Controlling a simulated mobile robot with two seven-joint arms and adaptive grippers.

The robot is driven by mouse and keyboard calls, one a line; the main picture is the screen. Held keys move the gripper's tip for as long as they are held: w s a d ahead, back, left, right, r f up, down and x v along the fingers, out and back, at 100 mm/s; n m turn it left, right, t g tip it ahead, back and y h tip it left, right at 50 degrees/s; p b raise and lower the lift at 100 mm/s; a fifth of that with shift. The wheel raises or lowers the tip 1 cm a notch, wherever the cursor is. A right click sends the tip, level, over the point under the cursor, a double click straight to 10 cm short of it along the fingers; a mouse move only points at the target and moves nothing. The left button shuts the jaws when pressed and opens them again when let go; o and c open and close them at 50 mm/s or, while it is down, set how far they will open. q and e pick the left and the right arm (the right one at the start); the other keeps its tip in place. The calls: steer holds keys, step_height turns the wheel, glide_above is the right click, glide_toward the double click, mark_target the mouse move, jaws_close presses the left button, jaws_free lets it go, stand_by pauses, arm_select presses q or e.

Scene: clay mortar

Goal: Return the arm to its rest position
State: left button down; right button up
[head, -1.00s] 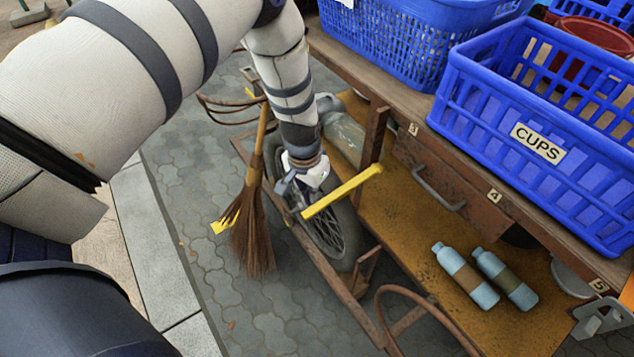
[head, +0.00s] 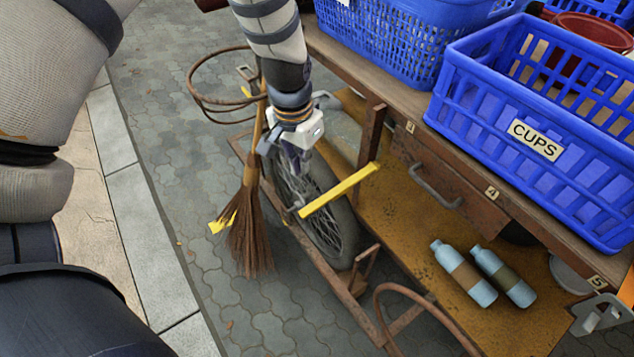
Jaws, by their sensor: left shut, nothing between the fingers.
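My left arm comes in from the upper left and bends down over the cart's near side. My left gripper (head: 297,163) points down above the cart's wheel (head: 318,215), between the broom and the wooden cart post. Its fingers are small and dark here, close together, with nothing visible between them. The gripper's white body stands out against the wheel and the lower shelf. My right gripper is out of the picture.
A broom (head: 248,230) leans beside the wheel, close to my gripper. A yellow bar (head: 340,190) sticks out over the wheel. The blue CUPS crate (head: 480,110) stands on the cart top. Two bottles (head: 464,275) lie on the lower shelf (head: 420,245). Paving at left is open.

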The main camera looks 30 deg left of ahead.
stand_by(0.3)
arm_select(q)
steer(key=s+d+f+g, duration=0.1)
steer(key=s+f, duration=0.4)
steer(key=s, duration=0.4)
steer(key=s+d+f+g, duration=0.1)
steer(key=s+d+f, duration=0.1)
steer(key=s+f, duration=0.55)
steer(key=s+d+r+n+g+p, duration=0.1)
steer(key=s+d, duration=0.1)
steer(key=s, duration=1.6)
steer(key=shift+s+d+r+g, duration=0.15)
steer(key=shift+s+d+g, duration=0.05)
steer(key=shift+s+g, duration=0.1)
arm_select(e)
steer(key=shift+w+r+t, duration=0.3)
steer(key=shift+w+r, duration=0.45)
arm_select(q)
steer(key=c, duration=2.3)
jaws_free()
steer(key=shift+w, duration=0.1)
